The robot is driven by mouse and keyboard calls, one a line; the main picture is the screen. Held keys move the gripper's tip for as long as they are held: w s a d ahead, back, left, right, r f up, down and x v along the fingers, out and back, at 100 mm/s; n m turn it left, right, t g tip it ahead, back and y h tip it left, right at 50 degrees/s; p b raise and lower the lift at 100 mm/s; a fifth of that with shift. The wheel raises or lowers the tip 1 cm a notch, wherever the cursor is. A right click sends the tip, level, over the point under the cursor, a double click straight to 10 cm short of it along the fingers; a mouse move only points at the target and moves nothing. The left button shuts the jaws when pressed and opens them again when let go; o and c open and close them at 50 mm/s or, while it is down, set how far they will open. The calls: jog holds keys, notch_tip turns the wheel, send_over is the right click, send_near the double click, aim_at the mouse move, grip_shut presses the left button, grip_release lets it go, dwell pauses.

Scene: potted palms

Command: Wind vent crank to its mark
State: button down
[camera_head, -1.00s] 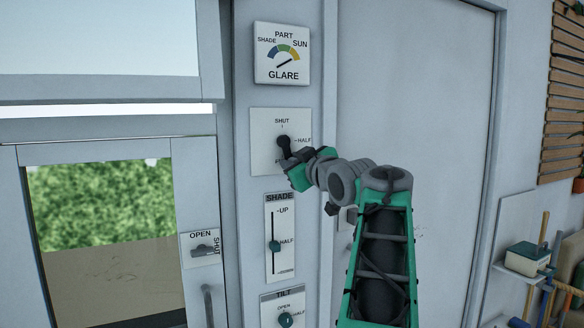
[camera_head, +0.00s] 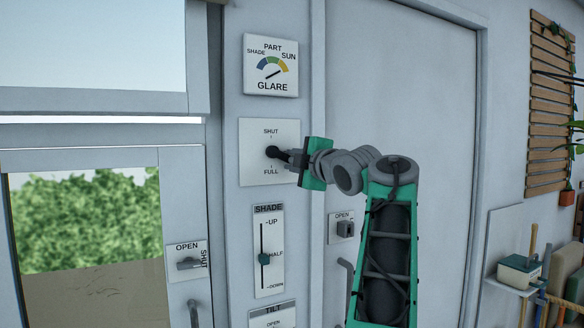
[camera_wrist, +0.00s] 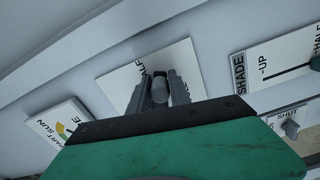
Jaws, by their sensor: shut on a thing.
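The vent crank (camera_head: 272,152) is a dark hub and arm on a white plate (camera_head: 255,176) marked SHUT at the top and FULL at the bottom. Its arm points right, tilted slightly down, toward the side where HALF was printed in the earlier frame. That label is hidden by my gripper in the head view; part of it shows in the wrist view. My gripper (camera_head: 293,157) is shut on the crank's handle, reaching in from the right. In the wrist view the grey rounded handle (camera_wrist: 160,89) sits between both fingers.
A SHADE slider (camera_head: 264,259) at HALF and a TILT panel (camera_head: 272,313) are below. OPEN/SHUT latches (camera_head: 188,263) (camera_head: 345,229) flank the column. A shelf (camera_head: 510,275) with tools stands right.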

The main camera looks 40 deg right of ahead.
jog(key=n, duration=0.1)
jog(key=r+n, duration=0.1)
jog(key=n, duration=0.3)
jog(key=shift+d+r, duration=0.2)
jog(key=shift+r, duration=0.1)
dwell(0.4)
jog(key=c, duration=1.3)
grip_release()
jog(key=shift+r, duration=0.1)
jog(key=shift+o, duration=0.2)
jog(key=b+v, duration=0.1)
jog(key=v, duration=0.7)
jog(key=shift+b, duration=0.4)
jog(key=shift+r, duration=0.1)
